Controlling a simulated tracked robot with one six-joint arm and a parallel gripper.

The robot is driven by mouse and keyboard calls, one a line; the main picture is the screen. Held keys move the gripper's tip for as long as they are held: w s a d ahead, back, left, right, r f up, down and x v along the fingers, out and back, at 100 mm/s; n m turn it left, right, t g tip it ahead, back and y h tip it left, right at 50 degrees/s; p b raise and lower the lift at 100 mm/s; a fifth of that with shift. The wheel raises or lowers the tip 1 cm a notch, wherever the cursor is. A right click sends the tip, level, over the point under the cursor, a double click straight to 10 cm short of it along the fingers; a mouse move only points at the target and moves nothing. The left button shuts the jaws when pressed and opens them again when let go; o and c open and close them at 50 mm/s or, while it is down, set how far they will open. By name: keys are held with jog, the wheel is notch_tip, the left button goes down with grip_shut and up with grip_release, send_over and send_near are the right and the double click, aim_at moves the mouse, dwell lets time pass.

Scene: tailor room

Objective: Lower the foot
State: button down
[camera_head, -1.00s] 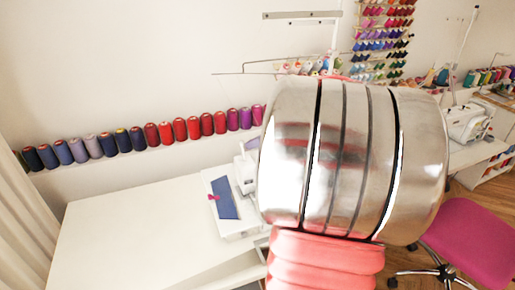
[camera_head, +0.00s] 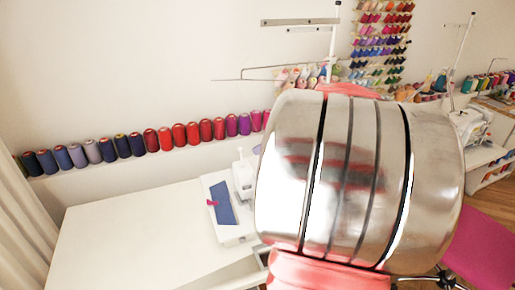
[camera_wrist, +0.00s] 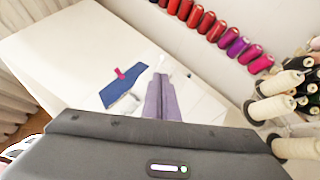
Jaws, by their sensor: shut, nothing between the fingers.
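A white sewing machine (camera_head: 243,180) stands on the white table, partly hidden behind my arm in the head view. A blue cloth (camera_head: 222,203) with a small pink piece on it lies at the machine's left. In the wrist view the blue cloth (camera_wrist: 124,86) lies left of my fingers. My gripper (camera_wrist: 161,80) shows there as two purplish fingers, close together and empty, pointing toward the machine area. The machine's presser foot cannot be made out in either view. My gripper is not visible in the head view.
The white table (camera_head: 120,230) has free room at left. A row of thread spools (camera_head: 179,135) lines the wall behind it. Cream thread cones (camera_wrist: 275,107) stand close at right in the wrist view. A pink chair (camera_head: 485,245) is at the right.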

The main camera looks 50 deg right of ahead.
jog(key=s+d+r, duration=0.1)
jog(key=s+r, duration=0.5)
jog(key=r, duration=0.2)
jog(key=shift+d+r, duration=0.2)
jog(key=shift+d, duration=0.15)
jog(key=shift+a, duration=0.1)
